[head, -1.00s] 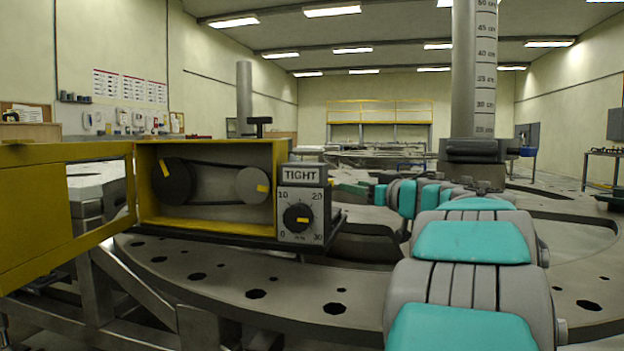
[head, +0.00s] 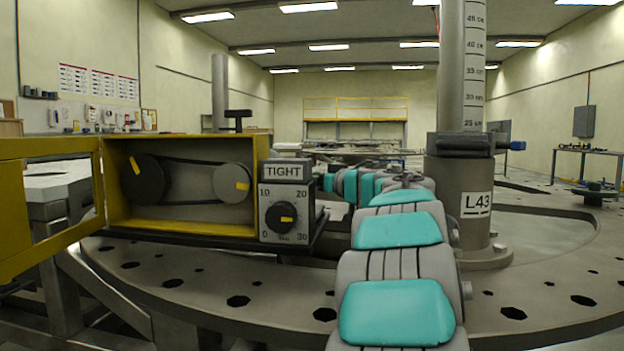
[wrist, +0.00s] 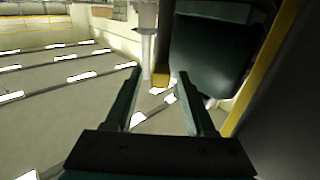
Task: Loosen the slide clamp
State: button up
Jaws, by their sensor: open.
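A dark collar with a blue-tipped handle (head: 517,146) grips the grey graduated column. I cannot tell for certain which part is the slide clamp. My gripper (wrist: 158,72) is open in the wrist view, with nothing clearly held between its fingers. In the head view my arm reaches behind the box's right end, and the fingers are mostly hidden.
The yellow door (head: 50,205) hangs open at the left. The graduated column (head: 462,215), labelled L43, stands right of my arm. The round plate (head: 260,300) has several holes. In the wrist view a large dark block (wrist: 210,55) lies close to the right finger.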

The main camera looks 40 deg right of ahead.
jog(key=shift+w, duration=0.1)
grip_shut()
dwell(0.4)
